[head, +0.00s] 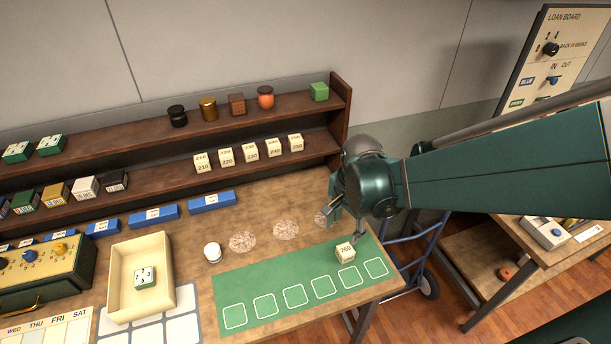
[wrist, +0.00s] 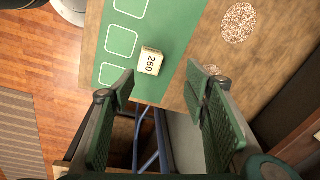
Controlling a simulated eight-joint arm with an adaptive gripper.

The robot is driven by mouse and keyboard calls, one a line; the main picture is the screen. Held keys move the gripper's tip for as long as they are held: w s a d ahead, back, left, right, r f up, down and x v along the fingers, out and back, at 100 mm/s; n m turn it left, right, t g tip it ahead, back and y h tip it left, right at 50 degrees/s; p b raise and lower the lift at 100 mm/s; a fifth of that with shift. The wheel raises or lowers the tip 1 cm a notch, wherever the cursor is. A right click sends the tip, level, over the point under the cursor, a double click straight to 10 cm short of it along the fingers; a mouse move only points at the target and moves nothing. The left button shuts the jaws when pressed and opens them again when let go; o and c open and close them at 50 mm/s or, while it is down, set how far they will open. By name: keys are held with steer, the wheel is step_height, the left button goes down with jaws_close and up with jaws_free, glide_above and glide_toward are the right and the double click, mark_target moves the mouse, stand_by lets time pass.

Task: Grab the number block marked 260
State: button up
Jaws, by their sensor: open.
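The cream number block marked 260 (head: 345,254) sits on the green mat (head: 240,284), near its right end and just above the row of white outlined squares. In the wrist view the 260 block (wrist: 150,61) lies on the mat, beyond the fingertips and between their lines, nearer the left finger. My gripper (head: 347,226) is open and empty, above and just behind the block in the head view. In the wrist view its two green pads (wrist: 160,82) stand wide apart and do not touch the block.
Similar cream blocks (head: 250,152) marked 210 to 250 stand on the lower shelf. A white round piece (head: 212,253) and a cream tray (head: 116,292) holding a block are left of the mat. Speckled discs (head: 286,229) lie behind it. The table's right edge is close to the block.

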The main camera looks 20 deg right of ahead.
mark_target(346, 249)
steer(key=shift+s+d+f+m+g, duration=0.1)
steer(key=shift+d+f+m+g, duration=0.2)
steer(key=shift+f+m, duration=0.4)
steer(key=shift+w+d+f+m+g, duration=0.15)
steer(key=shift+d+f+m, duration=0.25)
steer(key=shift+f, duration=0.65)
steer(key=shift+s+d+f+m+g, duration=0.15)
steer(key=shift+d+f+m+g, duration=0.15)
steer(key=shift+f+m, duration=0.45)
steer(key=shift+f, duration=0.2)
steer(key=shift+f+n+b, duration=0.25)
steer(key=shift+f+b, duration=0.2)
steer(key=shift+f, duration=0.75)
steer(key=shift+f, duration=0.1)
steer(key=shift+a+f+b, duration=0.2)
steer(key=shift+f+b, duration=0.35)
steer(key=shift+f, duration=1.95)
steer(key=shift+c, duration=0.3)
steer(key=c, duration=0.9)
